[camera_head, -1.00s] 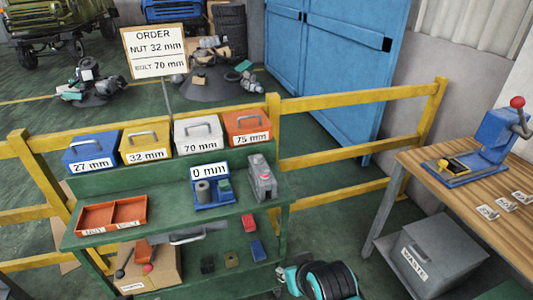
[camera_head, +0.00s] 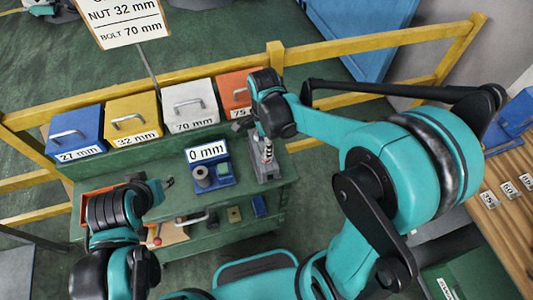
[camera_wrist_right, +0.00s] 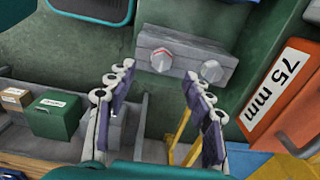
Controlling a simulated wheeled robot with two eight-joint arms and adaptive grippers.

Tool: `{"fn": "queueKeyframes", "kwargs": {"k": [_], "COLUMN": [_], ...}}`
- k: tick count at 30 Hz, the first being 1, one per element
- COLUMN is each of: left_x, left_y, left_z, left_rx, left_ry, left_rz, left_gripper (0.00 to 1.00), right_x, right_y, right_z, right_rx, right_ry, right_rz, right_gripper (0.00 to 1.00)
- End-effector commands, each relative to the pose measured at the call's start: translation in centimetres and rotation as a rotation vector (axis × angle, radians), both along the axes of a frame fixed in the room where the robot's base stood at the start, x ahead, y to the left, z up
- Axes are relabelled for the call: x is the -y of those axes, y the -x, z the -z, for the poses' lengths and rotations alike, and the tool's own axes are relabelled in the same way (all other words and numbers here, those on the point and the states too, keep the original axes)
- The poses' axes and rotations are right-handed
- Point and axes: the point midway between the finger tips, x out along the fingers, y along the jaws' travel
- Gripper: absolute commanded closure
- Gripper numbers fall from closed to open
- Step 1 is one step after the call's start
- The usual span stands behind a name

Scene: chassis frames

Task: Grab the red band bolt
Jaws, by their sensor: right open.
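A grey block (camera_head: 265,172) stands on the right end of the green bench, with a red mark (camera_head: 267,152) on a small upright part at its top. In the right wrist view the grey block (camera_wrist_right: 182,57) carries two bolts with hexagonal heads, a left bolt (camera_wrist_right: 161,60) and a right bolt (camera_wrist_right: 211,70).
Lidded bins stand along the back: blue (camera_head: 73,135), yellow (camera_head: 134,120), white (camera_head: 190,106) and orange (camera_head: 238,95). A blue gauge with a "0 mm" display (camera_head: 207,151) sits left of the grey block. A yellow rail (camera_head: 375,59) runs behind.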

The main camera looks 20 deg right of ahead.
Motion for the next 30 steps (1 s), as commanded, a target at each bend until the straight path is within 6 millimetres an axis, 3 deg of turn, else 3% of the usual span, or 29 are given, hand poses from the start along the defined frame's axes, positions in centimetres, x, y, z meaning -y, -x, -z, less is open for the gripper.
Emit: {"fn": "queueKeyframes", "kwargs": {"k": [15,25,26,30], "left_x": [0.0,0.0,0.0,0.0], "left_y": [0.0,0.0,0.0,0.0], "left_z": [2.5,2.5,2.5,2.5], "left_rx": [0.000,0.000,0.000,0.000], "left_ry": [0.000,0.000,0.000,0.000], "left_rz": [0.000,0.000,0.000,0.000], "left_gripper": [0.60,0.60,0.60,0.60], "right_x": [0.7,0.7,0.7,0.7], "right_y": [-0.5,-0.5,-0.5,-0.5], "right_z": [7.0,7.7,7.7,7.7], "right_rx": [-0.003,-0.003,-0.003,-0.003], "right_ry": [0.000,0.000,0.000,0.000], "right_rz": [0.011,0.010,0.010,0.010], "right_gripper": [0.48,0.48,0.54,0.91]}}
